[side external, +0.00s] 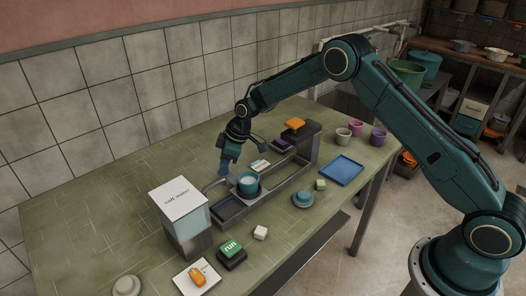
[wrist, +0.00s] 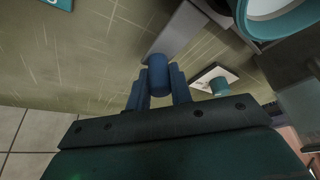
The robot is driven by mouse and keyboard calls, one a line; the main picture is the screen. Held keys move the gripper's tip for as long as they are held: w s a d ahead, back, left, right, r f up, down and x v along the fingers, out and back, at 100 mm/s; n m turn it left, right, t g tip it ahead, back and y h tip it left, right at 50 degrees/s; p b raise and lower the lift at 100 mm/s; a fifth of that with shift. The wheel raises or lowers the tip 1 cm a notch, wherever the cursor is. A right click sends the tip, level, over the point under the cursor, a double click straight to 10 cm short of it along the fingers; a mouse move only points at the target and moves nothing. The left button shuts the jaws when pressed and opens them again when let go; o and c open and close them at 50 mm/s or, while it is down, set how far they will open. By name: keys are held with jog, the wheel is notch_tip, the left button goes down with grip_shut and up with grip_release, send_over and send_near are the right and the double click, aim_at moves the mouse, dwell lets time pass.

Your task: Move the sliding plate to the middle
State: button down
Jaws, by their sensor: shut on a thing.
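A grey metal track (side external: 229,207) runs diagonally along the green table. A teal cup (side external: 248,184) with pale contents stands in it, toward the near end; part of its rim shows in the wrist view (wrist: 280,28). A grey bar (wrist: 180,30) runs from a blue knob (wrist: 158,66) toward the cup's side; it looks like the sliding plate's handle arm. The plate under the cup is mostly hidden. My gripper (side external: 223,170) is behind the track beside the cup. In the wrist view its blue fingers (wrist: 158,88) are shut on the knob, one on each side.
A labelled water box (side external: 181,213) stands at the near end of the track. A raised block with an orange top (side external: 295,125) stands at the far end.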

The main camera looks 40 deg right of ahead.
jog(key=d, duration=0.5)
jog(key=shift+d, duration=0.3)
jog(key=c, duration=1.3)
grip_release()
jog(key=shift+o, duration=0.2)
jog(key=shift+r, duration=0.1)
jog(key=v, duration=1.3)
jog(key=shift+r, duration=0.25)
jog(key=shift+s, duration=0.15)
